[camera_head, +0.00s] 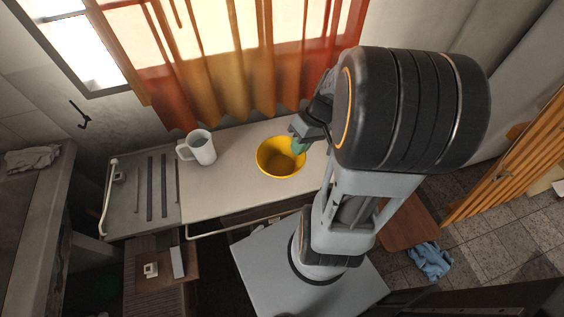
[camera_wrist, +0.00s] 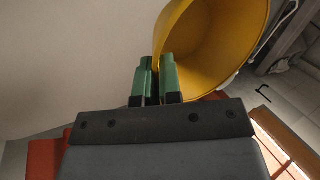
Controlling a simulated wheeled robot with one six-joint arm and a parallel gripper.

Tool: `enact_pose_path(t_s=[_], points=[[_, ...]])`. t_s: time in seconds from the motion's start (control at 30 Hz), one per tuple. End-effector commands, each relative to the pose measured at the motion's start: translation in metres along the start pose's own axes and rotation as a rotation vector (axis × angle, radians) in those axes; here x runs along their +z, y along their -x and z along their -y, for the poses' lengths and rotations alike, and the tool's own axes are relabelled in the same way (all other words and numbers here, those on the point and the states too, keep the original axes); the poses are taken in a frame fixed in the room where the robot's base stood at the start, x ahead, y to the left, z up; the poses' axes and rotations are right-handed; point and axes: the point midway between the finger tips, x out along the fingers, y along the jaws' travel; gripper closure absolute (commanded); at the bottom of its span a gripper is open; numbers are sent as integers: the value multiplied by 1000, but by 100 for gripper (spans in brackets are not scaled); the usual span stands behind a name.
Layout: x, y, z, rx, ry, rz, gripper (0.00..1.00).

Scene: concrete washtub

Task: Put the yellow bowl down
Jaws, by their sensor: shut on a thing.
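The yellow bowl (camera_head: 279,158) is at the middle of the white counter (camera_head: 225,192) in the head view, its opening facing up. My gripper (camera_head: 299,146) is at the bowl's right rim, its green fingers partly inside the opening. In the wrist view, my gripper (camera_wrist: 160,75) is shut with the wall of the yellow bowl (camera_wrist: 215,45) between its green fingers. I cannot tell whether the bowl's base touches the counter.
A white mug (camera_head: 201,148) stands on the counter left of the bowl. A grey ribbed drainboard (camera_head: 140,197) adjoins on the left. Orange curtains (camera_head: 225,80) hang behind. The counter between mug and bowl is clear. A blue cloth (camera_head: 430,260) lies at lower right.

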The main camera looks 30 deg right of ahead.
Motion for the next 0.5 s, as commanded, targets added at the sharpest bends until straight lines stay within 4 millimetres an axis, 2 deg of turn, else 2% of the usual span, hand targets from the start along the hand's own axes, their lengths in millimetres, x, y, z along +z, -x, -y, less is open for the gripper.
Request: enact_pose_path(t_s=[0.03, 0.2, 0.3, 0.4, 0.5], points=[[10, -10, -6, 2, -1, -6, 100], [36, -16, -7, -3, 3, -4, 100], [45, -18, -7, -6, 4, -3, 100], [45, -20, -10, -9, 4, -1, 100], [34, -23, -20, -11, 5, 2, 100]])
